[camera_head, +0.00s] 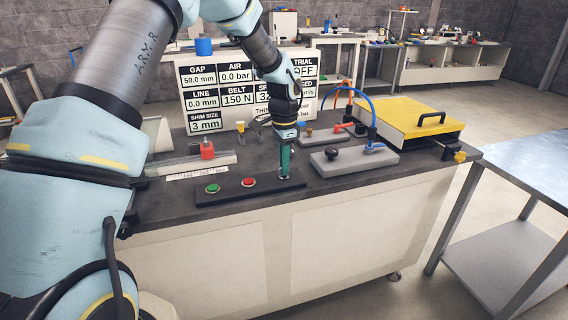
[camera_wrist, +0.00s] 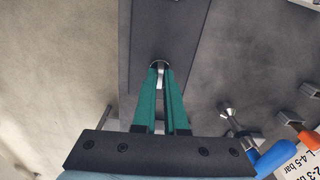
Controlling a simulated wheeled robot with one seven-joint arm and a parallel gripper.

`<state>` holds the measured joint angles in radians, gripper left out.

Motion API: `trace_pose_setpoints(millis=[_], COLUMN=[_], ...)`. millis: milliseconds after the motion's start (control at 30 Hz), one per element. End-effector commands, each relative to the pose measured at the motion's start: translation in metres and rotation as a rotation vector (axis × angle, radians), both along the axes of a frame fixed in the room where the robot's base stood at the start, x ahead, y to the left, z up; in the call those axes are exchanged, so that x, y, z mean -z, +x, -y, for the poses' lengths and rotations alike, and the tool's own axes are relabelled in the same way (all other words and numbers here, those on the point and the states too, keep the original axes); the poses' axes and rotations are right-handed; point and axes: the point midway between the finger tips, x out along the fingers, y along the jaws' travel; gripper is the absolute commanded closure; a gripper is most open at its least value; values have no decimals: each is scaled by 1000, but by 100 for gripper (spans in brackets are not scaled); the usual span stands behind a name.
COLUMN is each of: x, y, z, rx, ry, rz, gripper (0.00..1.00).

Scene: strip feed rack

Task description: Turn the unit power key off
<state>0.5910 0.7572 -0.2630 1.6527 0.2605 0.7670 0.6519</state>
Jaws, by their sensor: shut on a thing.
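The unit power key (camera_wrist: 160,76) is a small pale metal piece in a round collar on a dark control strip (camera_head: 228,191) at the bench's front edge. My gripper (camera_head: 284,177) points down at the right end of this strip. In the wrist view, its two green fingers (camera_wrist: 160,70) are closed on the key from both sides. The fingers hide most of the key, and I cannot tell which way it is turned.
A green button (camera_head: 212,188) and a red button (camera_head: 248,182) sit left of my gripper. A grey block with a black knob (camera_head: 331,153) and a blue hose (camera_head: 365,95) stands to the right. A yellow-lidded unit (camera_head: 410,115) is farther right. A readout board (camera_head: 222,100) stands behind.

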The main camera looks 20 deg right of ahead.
Motion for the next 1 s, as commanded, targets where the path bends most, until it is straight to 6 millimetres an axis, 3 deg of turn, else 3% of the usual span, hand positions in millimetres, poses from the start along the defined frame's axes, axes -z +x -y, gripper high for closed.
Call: trace_pose_setpoints(millis=[733,767,1000], x=[-1,-1,0], y=[1,1,0], z=[1,1,1], rx=[83,83,82], ry=[-4,-4,-2], rz=[3,3,1], gripper=[100,87,60])
